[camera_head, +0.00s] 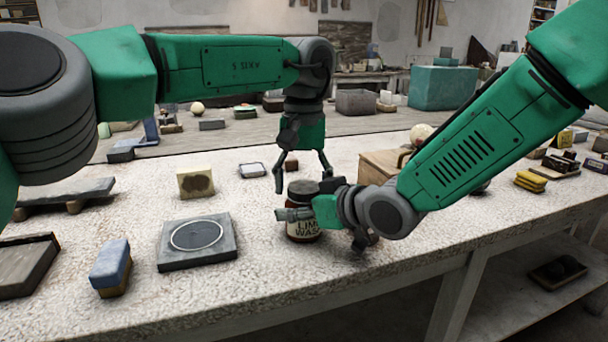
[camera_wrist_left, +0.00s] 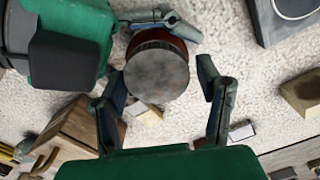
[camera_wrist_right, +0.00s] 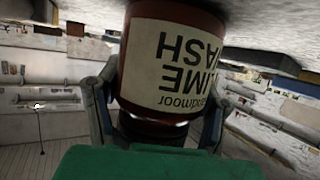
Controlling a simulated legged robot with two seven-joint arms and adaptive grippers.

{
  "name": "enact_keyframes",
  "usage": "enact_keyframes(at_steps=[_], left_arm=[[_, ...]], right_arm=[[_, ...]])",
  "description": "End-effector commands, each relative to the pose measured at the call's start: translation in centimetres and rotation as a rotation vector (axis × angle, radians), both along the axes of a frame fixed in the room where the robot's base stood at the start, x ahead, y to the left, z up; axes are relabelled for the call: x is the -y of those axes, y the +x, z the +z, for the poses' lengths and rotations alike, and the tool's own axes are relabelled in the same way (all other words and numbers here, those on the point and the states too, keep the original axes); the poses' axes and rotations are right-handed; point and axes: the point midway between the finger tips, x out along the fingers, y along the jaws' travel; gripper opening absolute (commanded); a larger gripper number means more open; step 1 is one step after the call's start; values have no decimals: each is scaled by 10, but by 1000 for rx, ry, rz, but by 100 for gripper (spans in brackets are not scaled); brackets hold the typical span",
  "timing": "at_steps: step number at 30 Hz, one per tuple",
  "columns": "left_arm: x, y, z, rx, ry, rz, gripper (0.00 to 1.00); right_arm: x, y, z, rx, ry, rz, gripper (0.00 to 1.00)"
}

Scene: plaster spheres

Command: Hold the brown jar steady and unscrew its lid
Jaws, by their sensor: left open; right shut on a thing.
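The brown jar (camera_head: 302,228) stands upright on the pale worktop, with a label reading LIME WASH and a dark lid (camera_head: 303,187) on top. My right gripper (camera_head: 300,214) comes in from the right and is shut around the jar's side; the right wrist view shows the jar (camera_wrist_right: 170,70) between its fingers. My left gripper (camera_head: 303,172) points down from above, open, its fingers spread over the lid. In the left wrist view the round grey lid (camera_wrist_left: 157,70) lies between and just beyond the open fingers, apparently not gripped.
A grey slab with a ring (camera_head: 198,243) and a blue-topped block (camera_head: 110,267) lie left of the jar. A wooden box (camera_head: 380,167) stands behind my right gripper. A yellowish block (camera_head: 195,181) and a small white-topped tile (camera_head: 252,170) lie behind left. Worktop in front is clear.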

Motion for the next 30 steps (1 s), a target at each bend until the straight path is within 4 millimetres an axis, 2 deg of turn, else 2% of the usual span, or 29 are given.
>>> enact_keyframes(at_steps=[5, 9, 15, 19, 30], left_arm=[[0, 0, 0, 0, 0, 0, 60], [0, 0, 0, 0, 0, 1, 16], [-1, 1, 0, 0, 2, 10, 16], [-2, 0, 0, 2, 2, 125, 16], [-2, -2, 1, 13, 4, 899, 16]], right_arm=[[-1, -3, -5, -10, -2, 3, 0], [-1, -3, -5, -10, -2, 3, 0], [-1, -2, -5, -10, -3, 2, 0], [0, -2, -5, -10, -4, 1, 0], [1, -2, -5, -11, -3, -2, 0]])
